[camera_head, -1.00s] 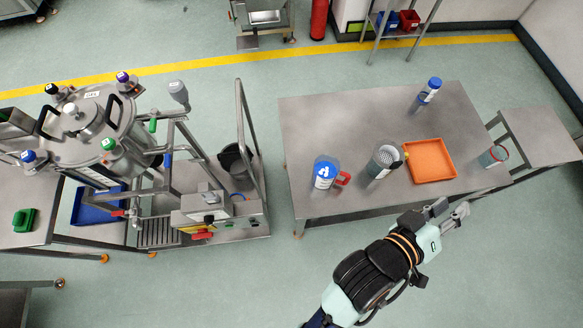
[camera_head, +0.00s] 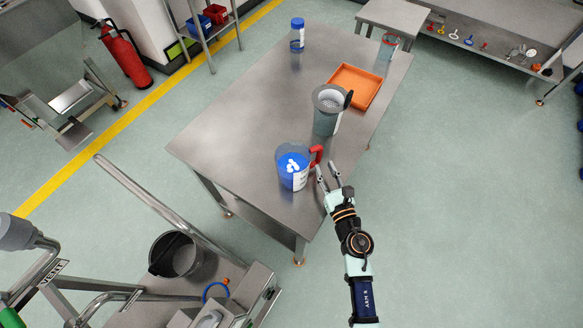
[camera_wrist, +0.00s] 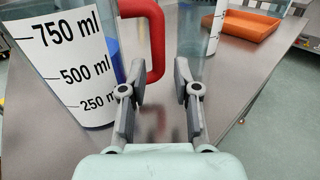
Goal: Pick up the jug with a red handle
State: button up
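The jug with a red handle (camera_head: 291,168) is clear with blue inside and stands upright near the close edge of the steel table. Its red handle (camera_head: 317,156) points right. My gripper (camera_head: 328,176) is just right of the jug, close to the handle. In the wrist view the jug (camera_wrist: 68,60) fills the left side with its volume label. The red handle (camera_wrist: 150,38) shows beyond the left finger. My gripper (camera_wrist: 158,90) is open and nothing is between its fingers.
A second jug with a dark handle (camera_head: 328,112) stands behind on the table (camera_head: 225,125). An orange tray (camera_head: 352,90), a blue-capped bottle (camera_head: 297,36) and a red-rimmed beaker (camera_head: 387,46) are farther back. The table's left half is clear.

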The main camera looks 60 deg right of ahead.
aim_at(320, 159)
jog(key=x, duration=0.6)
jog(key=shift+a+b, duration=0.1)
jog(key=shift+b, duration=0.3)
jog(key=shift+s+a+f, duration=0.1)
jog(key=shift+s+a, duration=0.05)
grip_shut()
